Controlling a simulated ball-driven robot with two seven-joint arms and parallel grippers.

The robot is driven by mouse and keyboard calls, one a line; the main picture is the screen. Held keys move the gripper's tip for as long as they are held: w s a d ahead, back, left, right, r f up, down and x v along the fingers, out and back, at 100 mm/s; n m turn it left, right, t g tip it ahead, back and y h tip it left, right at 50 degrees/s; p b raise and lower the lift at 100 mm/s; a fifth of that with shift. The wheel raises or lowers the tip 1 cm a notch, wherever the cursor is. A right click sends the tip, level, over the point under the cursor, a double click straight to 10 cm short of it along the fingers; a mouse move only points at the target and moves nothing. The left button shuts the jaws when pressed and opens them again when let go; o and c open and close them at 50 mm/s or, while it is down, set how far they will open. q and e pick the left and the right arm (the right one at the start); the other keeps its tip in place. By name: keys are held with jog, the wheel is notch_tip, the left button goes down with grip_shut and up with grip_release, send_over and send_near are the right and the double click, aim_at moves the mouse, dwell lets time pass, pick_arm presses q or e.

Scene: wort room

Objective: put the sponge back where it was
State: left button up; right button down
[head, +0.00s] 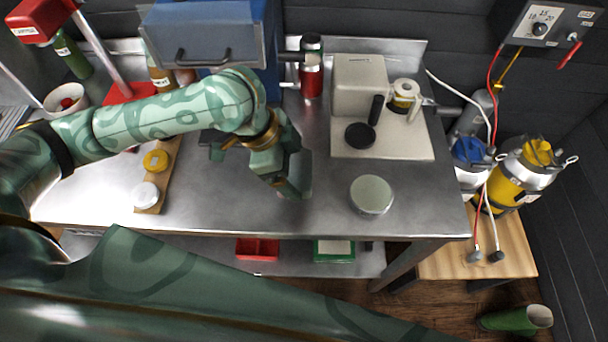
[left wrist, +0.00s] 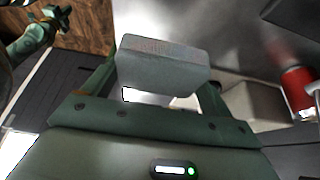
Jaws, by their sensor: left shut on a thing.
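My left gripper (head: 290,180) is above the middle of the steel table, in front of the blue cabinet. In the left wrist view, the left gripper (left wrist: 160,88) is shut on a grey block with a speckled face, which appears to be the sponge (left wrist: 160,66). In the head view the gripper and arm hide the sponge. My right gripper (left wrist: 56,14) seems to show small at the top left of the left wrist view; its jaws are too small to read.
The steel table (head: 235,205) is clear around the gripper. A round grey-green disc (head: 371,194) lies to the right. Behind are a red flask (head: 311,68) and a beige machine (head: 360,85). A wooden strip (head: 171,150) with round caps lies left. Red (head: 257,250) and green (head: 334,251) trays sit below.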

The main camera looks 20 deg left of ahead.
aim_at(300, 167)
pick_arm(q)
jog(key=w+f, duration=0.1)
jog(key=f, duration=0.1)
jog(key=w+f+b, duration=0.1)
jog(key=shift+w+d+f, duration=0.1)
jog(key=shift+f, duration=0.3)
jog(key=shift+w+f+b, duration=0.3)
jog(key=shift+w+f, duration=0.1)
jog(key=shift+w, duration=0.1)
jog(key=f, duration=0.1)
jog(key=f+b, duration=0.2)
jog(key=f, duration=0.1)
jog(key=shift+w+d, duration=0.1)
jog(key=shift+w, duration=0.2)
jog(key=shift+r, duration=0.15)
jog(key=o, duration=0.7)
pick_arm(e)
jog(key=f, duration=0.3)
jog(key=s+f, duration=0.1)
jog(key=shift+d+f, duration=0.15)
jog(key=shift+d, duration=0.1)
